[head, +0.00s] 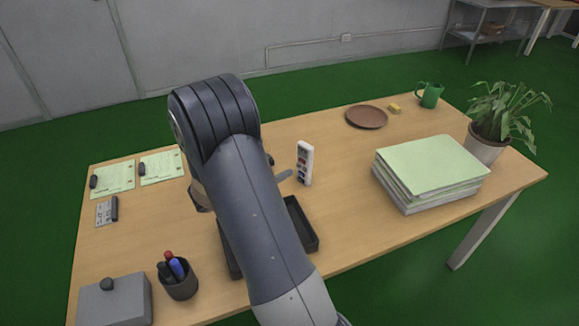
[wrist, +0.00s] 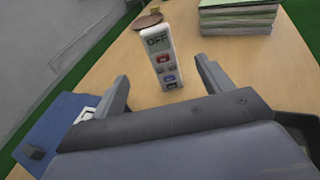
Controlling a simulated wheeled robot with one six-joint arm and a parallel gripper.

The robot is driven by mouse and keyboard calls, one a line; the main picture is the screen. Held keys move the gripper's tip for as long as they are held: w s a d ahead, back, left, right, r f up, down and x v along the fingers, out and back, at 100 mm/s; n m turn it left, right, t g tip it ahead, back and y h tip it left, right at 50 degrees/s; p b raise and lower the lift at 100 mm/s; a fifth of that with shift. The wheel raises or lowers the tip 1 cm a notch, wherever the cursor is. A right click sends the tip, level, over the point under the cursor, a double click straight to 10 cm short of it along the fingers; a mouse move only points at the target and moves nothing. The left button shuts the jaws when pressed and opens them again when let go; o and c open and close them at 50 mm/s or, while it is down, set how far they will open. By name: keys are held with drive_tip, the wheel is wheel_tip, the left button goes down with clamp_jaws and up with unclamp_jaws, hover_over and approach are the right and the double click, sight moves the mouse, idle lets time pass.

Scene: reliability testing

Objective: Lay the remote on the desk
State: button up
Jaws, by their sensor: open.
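The remote (head: 304,163) is white with a small display and coloured buttons. It stands upright on its end on the wooden desk (head: 340,228), to the right of my arm. In the wrist view the remote (wrist: 163,57) shows its button face toward me, display at the top. My gripper (wrist: 162,71) is open, with one finger on each side of the remote's picture position. The remote stands ahead of the fingers; I see no contact. In the head view my arm hides most of the gripper; one fingertip shows just left of the remote.
A dark tray (head: 303,225) lies partly under my arm. A paper stack (head: 430,165), potted plant (head: 487,147), brown plate (head: 366,117) and green mug (head: 431,95) are to the right and back. A pen cup (head: 179,284) and grey box (head: 115,302) stand front left.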

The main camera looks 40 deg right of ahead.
sight(303, 150)
drive_tip(key=shift+w+d+f+t+h, duration=0.1)
drive_tip(key=shift+w+d+f+h, duration=0.2)
drive_tip(key=shift+d, duration=1.55)
drive_tip(key=shift+w+d+f+t+h, duration=0.1)
drive_tip(key=shift+d+f+h, duration=0.3)
drive_tip(key=shift+d, duration=1.4)
drive_tip(key=shift+w+d+f+t+h, duration=0.15)
drive_tip(key=shift+d+h, duration=0.35)
drive_tip(key=shift+d, duration=1.35)
drive_tip(key=shift+c, duration=0.5)
drive_tip(key=c, duration=1.5)
drive_tip(key=shift+r, duration=0.1)
